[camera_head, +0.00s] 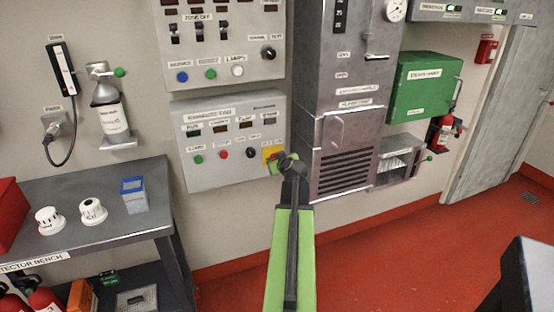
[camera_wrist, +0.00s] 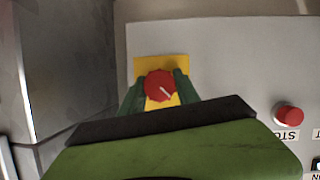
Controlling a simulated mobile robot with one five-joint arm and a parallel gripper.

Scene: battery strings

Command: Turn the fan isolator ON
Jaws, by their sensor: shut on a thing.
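The fan isolator is a round red knob (camera_wrist: 160,85) on a yellow square plate (camera_wrist: 140,68). A pale mark on the knob runs diagonally towards the lower right in the wrist view. The plate (camera_head: 266,152) also shows at the right end of the exhaust fan panel (camera_head: 225,175) in the head view, where my arm largely hides the knob. My gripper (camera_wrist: 160,88) has one green finger on each side of the knob and is shut on it. In the head view my gripper (camera_head: 280,163) is at the plate.
A red push button (camera_wrist: 289,114) labelled STOP, upside down in the wrist view, sits beside the isolator. A grey metal cabinet (camera_head: 340,130) stands right of the panel. A detector bench (camera_head: 110,225) is at the left. Red floor (camera_head: 400,250) lies open at the right.

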